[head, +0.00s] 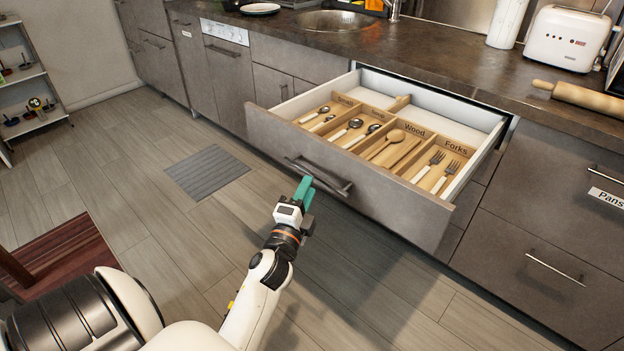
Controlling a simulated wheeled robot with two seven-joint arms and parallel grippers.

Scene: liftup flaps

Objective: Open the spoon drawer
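The spoon drawer (345,175) is a grey drawer under the counter, pulled well out. Its wooden organiser holds spoons (354,124), wooden utensils (388,141) and forks (429,166) in labelled compartments, with "Wood" and "Forks" readable. A dark bar handle (330,182) is on its front. My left gripper (304,188), with green fingers, is at the left part of this handle. The fingers overlap it in the picture; I cannot tell whether they touch or close on it. My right gripper is not in view.
Closed drawers, one labelled "Pans" (606,197), are at the right. A toaster (567,38) and a rolling pin (582,97) are on the counter (450,65). A grey mat (207,172) lies on the floor, which is clear before the drawer. A shelf (35,110) stands at the left.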

